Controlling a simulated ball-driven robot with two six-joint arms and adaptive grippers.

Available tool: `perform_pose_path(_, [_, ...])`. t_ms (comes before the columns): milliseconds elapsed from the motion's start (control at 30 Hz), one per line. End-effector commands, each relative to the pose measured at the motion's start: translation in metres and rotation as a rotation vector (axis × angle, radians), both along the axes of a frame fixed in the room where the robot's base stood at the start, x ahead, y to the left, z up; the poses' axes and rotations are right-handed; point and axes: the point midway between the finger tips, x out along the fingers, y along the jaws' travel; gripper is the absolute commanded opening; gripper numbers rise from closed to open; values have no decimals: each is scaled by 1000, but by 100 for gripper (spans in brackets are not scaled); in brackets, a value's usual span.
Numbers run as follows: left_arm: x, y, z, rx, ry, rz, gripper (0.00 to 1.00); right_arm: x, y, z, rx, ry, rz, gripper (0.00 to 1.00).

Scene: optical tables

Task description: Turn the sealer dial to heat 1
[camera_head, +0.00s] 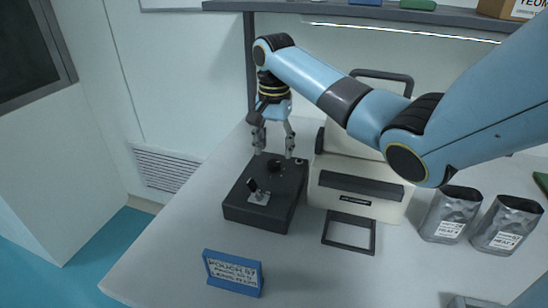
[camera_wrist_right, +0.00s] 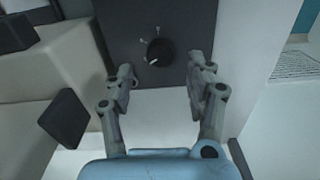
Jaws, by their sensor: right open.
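The sealer dial (camera_head: 274,165) is a small round black knob at the far end of a dark box (camera_head: 238,212). In the right wrist view the dial (camera_wrist_right: 160,52) has a white pointer mark toward its lower left, with small pale marks on the panel around its left and top. The marks are too small to read. My right gripper (camera_head: 273,154) points down over the far end of the box, fingers apart. In the wrist view the open fingers (camera_wrist_right: 163,77) stand left and right, a little below the dial, empty and apart from it. My left gripper is out of view.
A small lever on a pale plate (camera_head: 258,197) is on the box's near part. The white sealer body (camera_head: 350,207) stands right, with a dark frame (camera_head: 348,246) before it. A blue sign (camera_head: 232,273) stands in front. Silver pouches (camera_head: 449,214) stand right. The front left table is clear.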

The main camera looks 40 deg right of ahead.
Motion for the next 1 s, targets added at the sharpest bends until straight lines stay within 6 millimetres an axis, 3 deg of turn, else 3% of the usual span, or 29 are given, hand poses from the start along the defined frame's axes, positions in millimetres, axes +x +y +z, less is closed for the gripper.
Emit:
perform_pose_path(233, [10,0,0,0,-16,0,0,0,0,-35,1,0,0,55])
perform_pose_path(600, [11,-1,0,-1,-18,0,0,0,0,-41,0,0,1,55])
perform_pose_path(1000, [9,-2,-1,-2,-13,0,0,0,0,-41,0,0,0,3])
